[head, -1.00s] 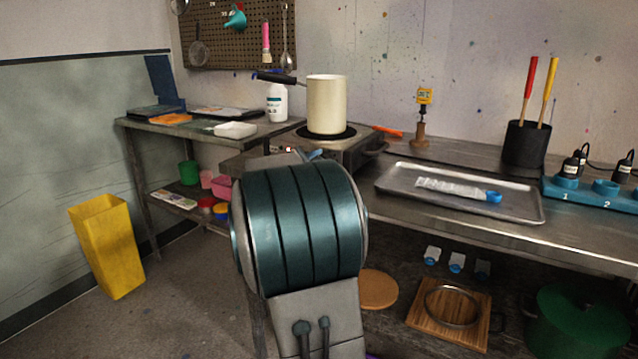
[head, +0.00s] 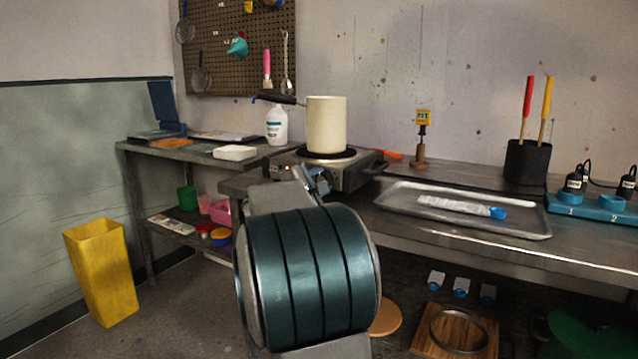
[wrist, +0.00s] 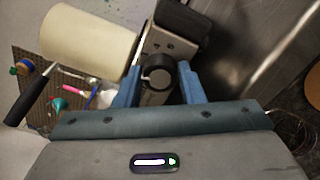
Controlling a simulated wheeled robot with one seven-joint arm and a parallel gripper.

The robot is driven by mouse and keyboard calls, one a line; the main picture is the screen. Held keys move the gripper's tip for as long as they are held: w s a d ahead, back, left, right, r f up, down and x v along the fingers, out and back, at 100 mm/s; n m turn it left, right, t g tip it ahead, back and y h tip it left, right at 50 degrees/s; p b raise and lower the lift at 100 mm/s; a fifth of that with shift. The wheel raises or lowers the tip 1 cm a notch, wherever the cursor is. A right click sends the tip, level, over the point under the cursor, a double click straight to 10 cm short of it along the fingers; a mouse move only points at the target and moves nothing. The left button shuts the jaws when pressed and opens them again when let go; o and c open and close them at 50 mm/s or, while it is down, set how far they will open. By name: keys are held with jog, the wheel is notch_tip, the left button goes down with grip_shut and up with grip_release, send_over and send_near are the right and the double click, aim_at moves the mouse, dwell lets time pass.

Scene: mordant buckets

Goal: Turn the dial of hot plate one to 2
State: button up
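The hot plate (head: 345,174) is a grey box on the metal bench, with a cream pot (head: 327,124) on its black top ring. A small red light shows on its front. In the wrist view, the dark round dial (wrist: 157,77) with a pale mark sits on the hot plate's front face (wrist: 168,42). My gripper (wrist: 158,78) has its two blue fingers on either side of the dial, apart, with narrow gaps visible. In the head view, my gripper (head: 318,181) is at the hot plate's front, mostly hidden by my arm. The dial's numbers cannot be read.
The pot's black handle (head: 276,99) points left, near a white bottle (head: 277,127). A metal tray (head: 462,211) with a blue-capped tube lies right of the hot plate. A black holder (head: 527,163) with red and yellow handles stands farther right. A yellow bin (head: 101,271) stands on the floor at left.

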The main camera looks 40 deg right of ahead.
jog(key=o, duration=0.3)
jog(key=p+v, duration=0.2)
jog(key=v, duration=1.1)
jog(key=shift+s+a, duration=0.25)
jog(key=shift+a, duration=0.1)
jog(key=s+a+r+m+g+y+p, duration=0.1)
jog(key=s+a+m+g+y+p, duration=0.2)
jog(key=s+p, duration=0.45)
jog(key=s+a+r+m+g+y+p, duration=0.1)
jog(key=s+a+r+m+y+p, duration=0.25)
jog(key=p, duration=0.65)
jog(key=s+a+r+m+y+p, duration=0.2)
jog(key=s+a+y+p, duration=0.3)
jog(key=a+p, duration=0.1)
jog(key=s+a+r+m+y+p, duration=0.2)
jog(key=s+a+y+p, duration=0.3)
jog(key=a+p, duration=0.2)
jog(key=shift+a+r, duration=0.4)
jog(key=shift+a, duration=0.6)
